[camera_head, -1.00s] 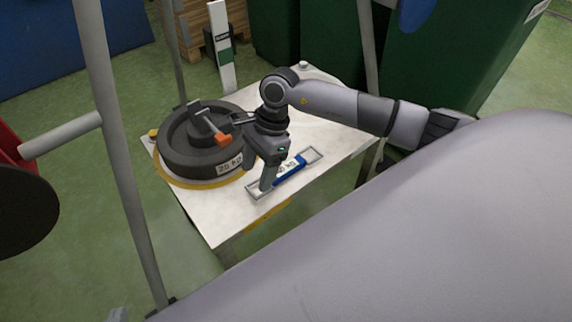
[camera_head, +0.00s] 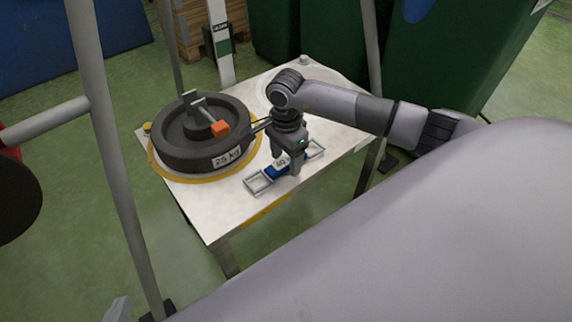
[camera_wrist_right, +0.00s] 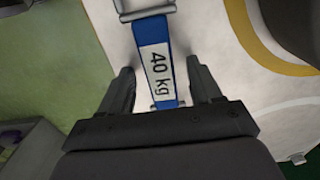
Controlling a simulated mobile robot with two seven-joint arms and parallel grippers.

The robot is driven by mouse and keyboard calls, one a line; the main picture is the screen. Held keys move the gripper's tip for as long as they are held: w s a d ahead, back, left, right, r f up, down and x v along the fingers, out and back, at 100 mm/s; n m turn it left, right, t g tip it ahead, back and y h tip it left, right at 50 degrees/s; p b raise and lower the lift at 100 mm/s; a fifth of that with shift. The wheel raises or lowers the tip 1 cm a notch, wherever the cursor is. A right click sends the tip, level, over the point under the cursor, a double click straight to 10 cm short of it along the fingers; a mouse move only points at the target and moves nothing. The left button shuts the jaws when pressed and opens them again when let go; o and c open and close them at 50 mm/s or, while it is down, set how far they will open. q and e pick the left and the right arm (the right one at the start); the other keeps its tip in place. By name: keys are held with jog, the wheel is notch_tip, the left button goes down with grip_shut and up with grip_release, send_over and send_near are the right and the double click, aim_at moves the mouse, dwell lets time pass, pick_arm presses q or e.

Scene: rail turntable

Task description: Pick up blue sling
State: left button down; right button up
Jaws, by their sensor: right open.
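The blue sling (camera_head: 270,171) lies on the white table, with a metal loop at each end and a white "40 kg" label in its middle. My right gripper (camera_head: 287,170) is open and points down over the sling's middle, covering part of it. In the right wrist view the sling (camera_wrist_right: 151,30) runs between the two spread fingers of my right gripper (camera_wrist_right: 164,85), with a gap on either side. A grey part at the bottom left edge of the head view looks like my left gripper (camera_head: 118,309); its jaws cannot be made out.
A dark round 25 kg weight (camera_head: 190,155) with an orange-ended handle stands on the table (camera_head: 215,215) left of the sling, close to my right wrist. Grey poles (camera_head: 115,170) rise around the table. Dark green bins (camera_head: 450,70) stand behind.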

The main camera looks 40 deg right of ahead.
aim_at(286, 160)
grip_shut()
jog(key=shift+r, duration=0.1)
pick_arm(q)
jog(key=shift+r, duration=0.1)
